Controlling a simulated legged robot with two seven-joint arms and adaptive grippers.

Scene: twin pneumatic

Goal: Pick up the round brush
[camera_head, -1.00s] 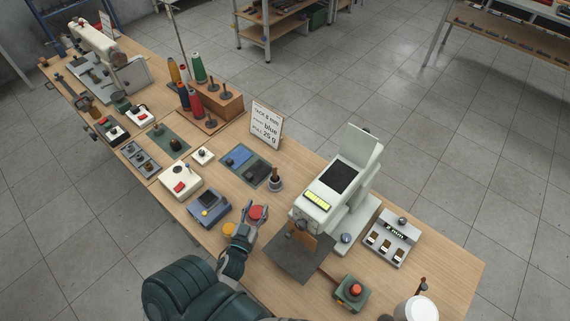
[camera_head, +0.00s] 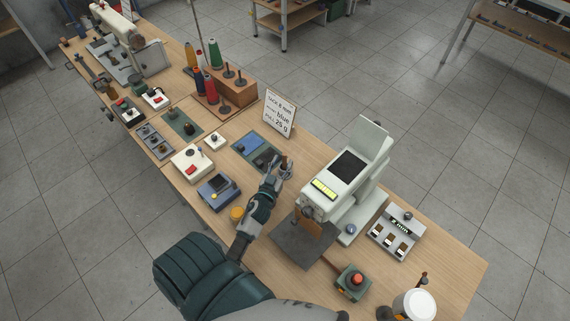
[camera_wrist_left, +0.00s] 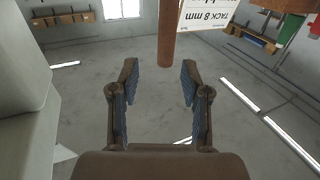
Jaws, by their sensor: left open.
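The brown upright handle (camera_head: 286,161) that looks like the round brush stands in a small dark holder, partly hidden behind my left gripper. In the left wrist view its brown cylinder (camera_wrist_left: 166,35) shows just beyond the fingertips, lined up with the gap between them. The bristles cannot be made out. My left gripper (camera_head: 277,168) is open and close beside the handle in the head view. In the left wrist view the open gripper (camera_wrist_left: 159,75) has nothing between its blue-padded fingers. My right gripper is not in view.
A sign card (camera_head: 279,113) stands behind the handle. A blue and dark mat (camera_head: 248,147) lies to its left. A pale green press machine (camera_head: 345,185) stands to the right. A blue box (camera_head: 217,192) and a yellow button (camera_head: 237,214) are near my left forearm.

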